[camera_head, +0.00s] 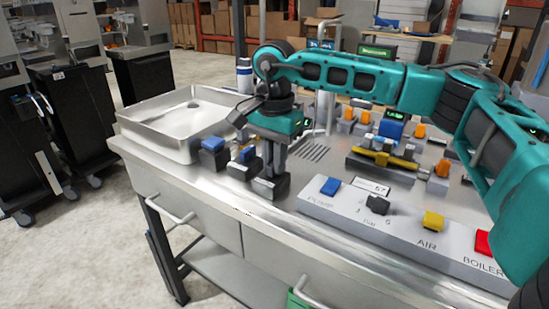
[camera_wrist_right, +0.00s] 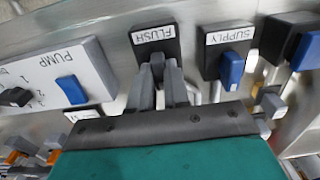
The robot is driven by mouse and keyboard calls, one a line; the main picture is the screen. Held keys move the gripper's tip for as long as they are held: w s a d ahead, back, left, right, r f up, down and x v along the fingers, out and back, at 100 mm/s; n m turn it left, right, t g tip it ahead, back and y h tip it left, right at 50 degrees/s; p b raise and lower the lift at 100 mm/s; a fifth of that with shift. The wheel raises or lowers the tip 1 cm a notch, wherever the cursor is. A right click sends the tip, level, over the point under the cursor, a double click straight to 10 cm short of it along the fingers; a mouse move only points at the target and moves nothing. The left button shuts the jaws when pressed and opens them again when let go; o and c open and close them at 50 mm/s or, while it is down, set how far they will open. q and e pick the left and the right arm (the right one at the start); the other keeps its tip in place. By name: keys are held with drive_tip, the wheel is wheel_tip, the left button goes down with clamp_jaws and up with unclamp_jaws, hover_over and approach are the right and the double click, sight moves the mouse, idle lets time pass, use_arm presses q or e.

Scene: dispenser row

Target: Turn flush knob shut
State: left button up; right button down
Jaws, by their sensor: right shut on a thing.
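The flush block, a dark box, stands near the table's front edge in the head view (camera_head: 270,188). The wrist view shows it with its white FLUSH label (camera_wrist_right: 155,38). My right gripper (camera_head: 273,170) points down onto this block. In the wrist view its two fingertips (camera_wrist_right: 158,76) are close together at the block, shut on the flush knob. The fingers hide most of the knob, so its angle cannot be told. My left gripper is in neither view.
The supply block (camera_wrist_right: 229,38) with a blue knob (camera_wrist_right: 233,68) stands close beside the flush block. On its other side is a white panel (camera_head: 335,206) with pump, air and boiler controls. A steel sink (camera_head: 170,122) lies at the left.

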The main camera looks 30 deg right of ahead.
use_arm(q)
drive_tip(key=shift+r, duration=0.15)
use_arm(e)
drive_tip(key=shift+m, duration=0.3)
drive_tip(key=m+p, duration=0.1)
drive_tip(key=m, duration=0.2)
drive_tip(key=shift+m, duration=0.3)
drive_tip(key=m+p, duration=0.1)
drive_tip(key=m, duration=0.1)
drive_tip(key=shift+m, duration=0.4)
drive_tip(key=m, duration=0.2)
drive_tip(key=shift+m+p, duration=0.3)
drive_tip(key=shift+p, duration=0.1)
drive_tip(key=m+p, duration=0.1)
drive_tip(key=m, duration=0.2)
drive_tip(key=shift+m, duration=1.5)
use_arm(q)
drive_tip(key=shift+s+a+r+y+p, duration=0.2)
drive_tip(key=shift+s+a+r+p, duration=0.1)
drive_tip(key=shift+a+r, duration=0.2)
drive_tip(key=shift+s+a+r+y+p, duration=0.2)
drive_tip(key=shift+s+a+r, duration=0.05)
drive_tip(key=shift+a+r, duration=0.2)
use_arm(e)
drive_tip(key=shift+m, duration=1.1)
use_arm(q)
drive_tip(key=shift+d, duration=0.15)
